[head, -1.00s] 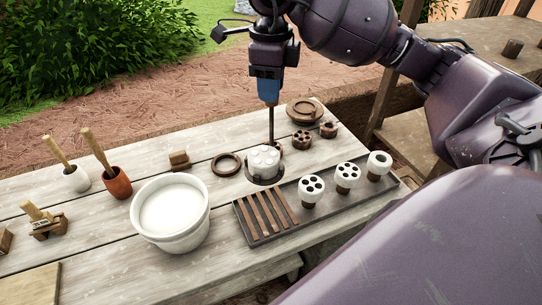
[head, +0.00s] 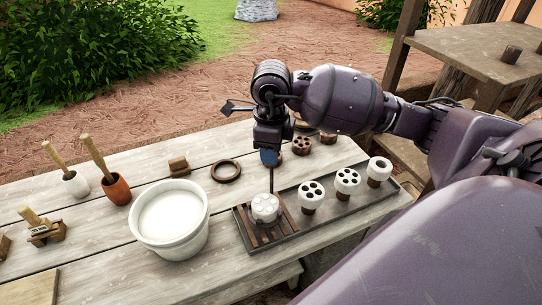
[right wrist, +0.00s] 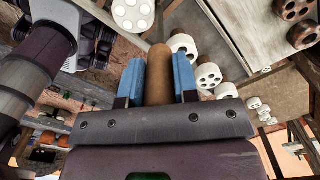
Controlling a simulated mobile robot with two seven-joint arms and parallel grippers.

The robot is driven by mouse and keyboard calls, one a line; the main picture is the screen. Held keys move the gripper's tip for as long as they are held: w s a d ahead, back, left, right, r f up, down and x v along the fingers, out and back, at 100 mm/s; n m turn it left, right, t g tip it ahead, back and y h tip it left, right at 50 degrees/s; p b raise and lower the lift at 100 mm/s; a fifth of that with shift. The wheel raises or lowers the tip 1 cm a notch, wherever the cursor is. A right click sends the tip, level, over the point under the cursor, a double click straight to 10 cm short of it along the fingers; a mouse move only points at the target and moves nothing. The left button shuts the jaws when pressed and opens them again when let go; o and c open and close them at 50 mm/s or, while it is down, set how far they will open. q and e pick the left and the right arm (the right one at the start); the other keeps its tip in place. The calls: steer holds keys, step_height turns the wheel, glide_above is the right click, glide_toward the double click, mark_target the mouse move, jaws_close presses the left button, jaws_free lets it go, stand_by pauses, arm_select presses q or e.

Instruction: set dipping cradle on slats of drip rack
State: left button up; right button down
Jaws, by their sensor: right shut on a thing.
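My right gripper (head: 270,158) is above the drip rack (head: 291,233), shut on the upright handle of the dipping cradle (head: 272,183). In the right wrist view the blue fingers close on a brown handle (right wrist: 160,72). A white piece with round dimples (head: 265,205) is at the cradle's lower end, over the dark slats (head: 246,232) at the rack's left part. I cannot tell if the cradle touches the slats or hangs just above them. The white piece hides part of the slats. My left gripper is not in view.
Several white holed pieces (head: 347,180) stand on the rack's right part. A white bucket of pale liquid (head: 171,242) stands close left of the rack. A dark ring (head: 226,170), a wooden block (head: 178,166) and a brown holed piece (head: 301,145) lie behind.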

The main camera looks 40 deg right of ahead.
step_height(320, 180, down, 2)
steer(key=shift+f, duration=0.1)
steer(key=shift+f, duration=0.15)
steer(key=c, duration=0.9)
jaws_free()
